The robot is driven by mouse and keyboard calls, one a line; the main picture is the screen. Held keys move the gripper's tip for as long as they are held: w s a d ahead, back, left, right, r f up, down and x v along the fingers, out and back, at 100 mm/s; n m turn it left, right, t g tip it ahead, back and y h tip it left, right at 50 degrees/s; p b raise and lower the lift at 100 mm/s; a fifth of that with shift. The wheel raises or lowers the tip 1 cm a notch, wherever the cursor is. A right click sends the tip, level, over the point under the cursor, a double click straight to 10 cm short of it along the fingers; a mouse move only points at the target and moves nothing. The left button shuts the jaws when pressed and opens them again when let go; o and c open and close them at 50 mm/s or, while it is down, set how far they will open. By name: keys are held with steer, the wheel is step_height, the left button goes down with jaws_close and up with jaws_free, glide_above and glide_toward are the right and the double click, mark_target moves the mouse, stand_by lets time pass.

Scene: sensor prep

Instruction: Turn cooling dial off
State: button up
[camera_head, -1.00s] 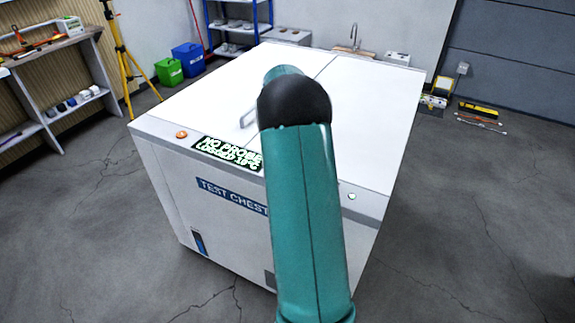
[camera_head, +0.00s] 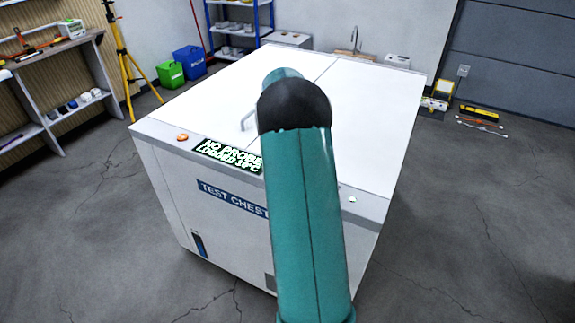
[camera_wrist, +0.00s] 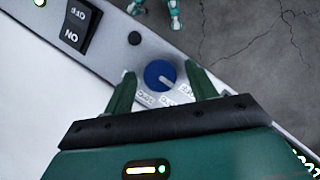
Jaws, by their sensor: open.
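The blue dial (camera_wrist: 159,75) is on the grey control strip of the white test chest (camera_head: 225,235). Its white pointer mark faces the lower right in the wrist view, towards small labels too blurred to read. My gripper (camera_wrist: 160,79) is open, with one green finger on each side of the dial. I cannot tell whether the fingers touch it. In the head view my teal arm hides the dial and my gripper.
The chest's display (camera_head: 228,155) reads NO PROBE, LOGGED 18°C. Shelves (camera_head: 60,90) and a yellow tripod (camera_head: 122,55) stand at left.

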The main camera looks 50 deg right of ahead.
steer(key=v, duration=1.3)
steer(key=shift+r, duration=0.35)
steer(key=shift+w, duration=0.15)
